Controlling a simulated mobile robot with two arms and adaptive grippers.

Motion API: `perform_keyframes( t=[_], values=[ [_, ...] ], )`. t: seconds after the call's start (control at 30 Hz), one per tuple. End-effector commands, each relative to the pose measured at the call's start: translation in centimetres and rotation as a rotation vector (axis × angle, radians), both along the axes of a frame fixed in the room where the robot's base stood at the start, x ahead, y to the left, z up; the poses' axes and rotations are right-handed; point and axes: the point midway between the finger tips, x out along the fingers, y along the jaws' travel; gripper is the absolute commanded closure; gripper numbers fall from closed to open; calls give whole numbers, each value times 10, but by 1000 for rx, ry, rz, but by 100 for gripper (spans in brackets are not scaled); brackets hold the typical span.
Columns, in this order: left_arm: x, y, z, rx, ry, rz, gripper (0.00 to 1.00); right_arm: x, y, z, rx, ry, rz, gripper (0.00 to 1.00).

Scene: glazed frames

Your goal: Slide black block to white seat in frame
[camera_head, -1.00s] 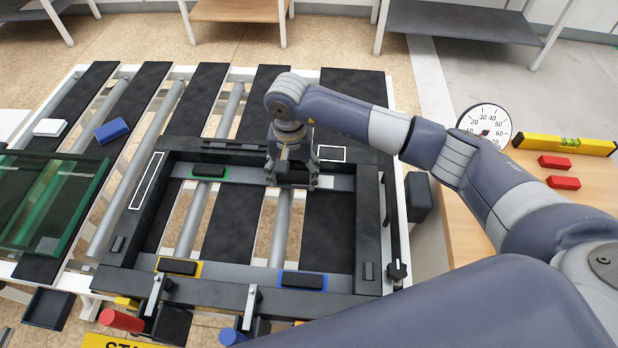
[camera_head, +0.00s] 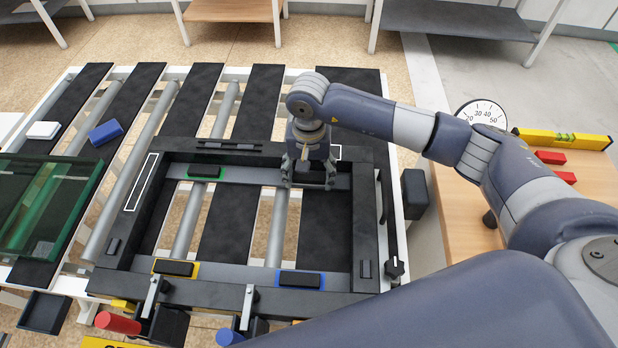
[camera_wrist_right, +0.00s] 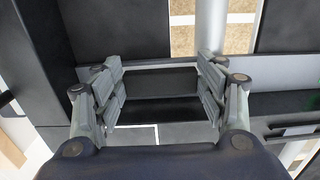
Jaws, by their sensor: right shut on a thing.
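My right gripper (camera_head: 308,184) is over the inner ledge at the far side of the dark frame (camera_head: 367,215), right of the green-marked block. In the right wrist view its fingers (camera_wrist_right: 160,92) are shut on a black block (camera_wrist_right: 158,110). The head view hides this block behind the gripper. The white-outlined seat (camera_head: 337,152) is on the frame's far bar, partly hidden by my arm. In the wrist view a white line (camera_wrist_right: 140,127) of it shows just below the block. My left gripper is not in view.
Other black blocks sit in green (camera_head: 204,171), yellow (camera_head: 174,268) and blue (camera_head: 300,279) outlines. Another white outline (camera_head: 141,182) marks the left bar. Clamps (camera_head: 249,305) stand at the near bar. A green glass pane (camera_head: 45,205) lies left; a gauge (camera_head: 483,116) stands right.

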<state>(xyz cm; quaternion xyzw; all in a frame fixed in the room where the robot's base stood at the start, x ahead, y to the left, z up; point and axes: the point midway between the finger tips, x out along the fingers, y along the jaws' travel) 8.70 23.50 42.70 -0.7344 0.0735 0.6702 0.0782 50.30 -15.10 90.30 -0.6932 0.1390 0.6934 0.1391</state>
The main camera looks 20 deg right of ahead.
Motion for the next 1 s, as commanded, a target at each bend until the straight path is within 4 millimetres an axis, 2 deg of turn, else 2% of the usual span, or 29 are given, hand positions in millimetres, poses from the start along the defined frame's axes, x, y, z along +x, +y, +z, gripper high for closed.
perform_keyframes(
  t=[0.17,0.2,0.3,0.77,0.87,1.0],
  values=[
    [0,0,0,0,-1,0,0,0,0,0,0,0,0,57],
    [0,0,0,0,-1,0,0,0,0,0,0,0,0,32],
    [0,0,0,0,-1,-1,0,0,0,0,0,0,0,11],
    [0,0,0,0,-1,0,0,1,0,5,0,-2,0,11],
    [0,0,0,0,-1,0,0,2,0,17,0,-4,0,11],
    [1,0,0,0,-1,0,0,2,0,46,1,-6,-1,11]
  ],
)
